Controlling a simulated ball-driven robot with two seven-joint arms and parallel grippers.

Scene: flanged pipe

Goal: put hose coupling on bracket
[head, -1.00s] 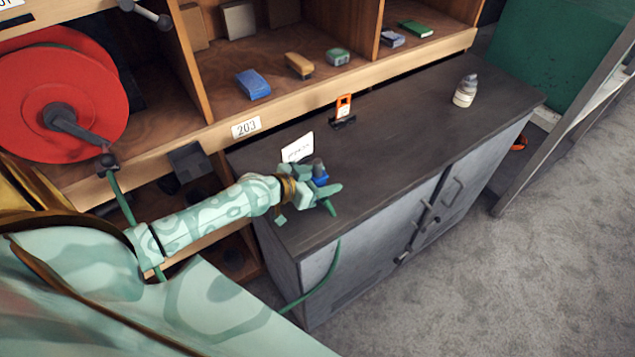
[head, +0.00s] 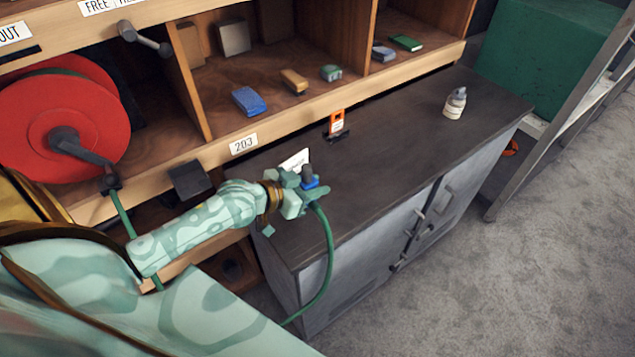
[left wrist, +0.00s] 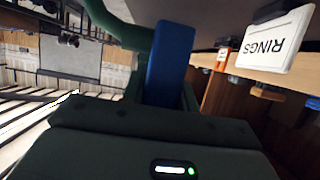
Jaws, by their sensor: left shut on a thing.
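My left gripper (head: 300,198) is shut on the hose coupling (head: 309,180), a blue collar with a dark grey end pointing up. It is above the near left end of the dark cabinet top. A green hose (head: 329,250) hangs from the coupling in an arc down past the cabinet front. In the left wrist view the blue part (left wrist: 167,65) stands between the fingers with the hose (left wrist: 118,28) beside it. A dark block on the shelf front (head: 188,181) may be the bracket; I cannot tell for sure. My right gripper is out of view.
A white card (head: 295,160) stands behind my gripper; the left wrist view shows it reading RINGS (left wrist: 270,42). An orange tag on a black base (head: 337,125) and a white bottle (head: 455,103) stand on the cabinet (head: 400,150). A red reel (head: 62,125) is at left.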

